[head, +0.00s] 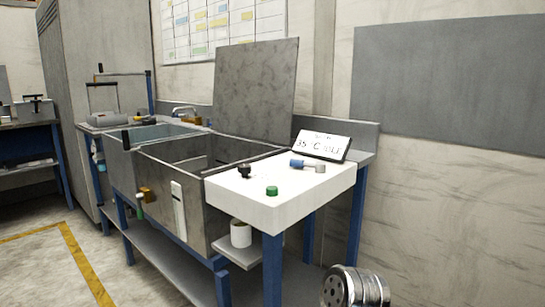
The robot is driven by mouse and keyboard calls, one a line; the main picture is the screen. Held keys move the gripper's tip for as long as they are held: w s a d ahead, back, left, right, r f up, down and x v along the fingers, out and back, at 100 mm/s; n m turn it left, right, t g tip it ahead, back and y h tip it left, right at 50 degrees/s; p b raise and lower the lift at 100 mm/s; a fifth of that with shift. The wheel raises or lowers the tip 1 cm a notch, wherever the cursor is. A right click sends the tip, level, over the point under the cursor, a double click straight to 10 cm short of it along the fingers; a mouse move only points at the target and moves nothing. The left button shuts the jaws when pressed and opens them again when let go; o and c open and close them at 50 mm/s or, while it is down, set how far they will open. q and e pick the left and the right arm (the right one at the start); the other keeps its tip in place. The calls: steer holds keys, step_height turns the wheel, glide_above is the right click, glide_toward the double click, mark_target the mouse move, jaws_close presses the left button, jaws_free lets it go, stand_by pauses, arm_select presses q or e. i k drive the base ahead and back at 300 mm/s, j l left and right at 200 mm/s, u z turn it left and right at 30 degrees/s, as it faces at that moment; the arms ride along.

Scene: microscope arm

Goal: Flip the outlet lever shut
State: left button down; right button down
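A brass outlet valve (148,195) sits low on the front wall of the grey open tank (215,220). A small green part (140,211), perhaps its lever, hangs just below and left of the brass body. It is too small to tell the lever's exact angle. Neither of my grippers shows in the head view, and nothing of mine touches the valve.
A white vertical strip (178,210) is on the tank front. A white cup (241,234) stands on a small low shelf. A metal drum (355,289) stands at the lower right. The floor at front left is clear.

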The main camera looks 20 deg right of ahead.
mark_target(319, 167)
steer(key=l+u, duration=0.7)
steer(key=k+l+u, duration=0.1)
steer(key=l+u, duration=0.2)
steer(key=k+l+u, duration=0.1)
steer(key=l, duration=0.3)
steer(key=k+l, duration=0.2)
steer(key=l, duration=0.25)
steer(key=k+l+u, duration=0.15)
steer(key=l, duration=0.25)
steer(key=k+l, duration=0.15)
steer(key=l, duration=0.25)
steer(key=k+l+u, duration=0.15)
steer(key=l, duration=0.25)
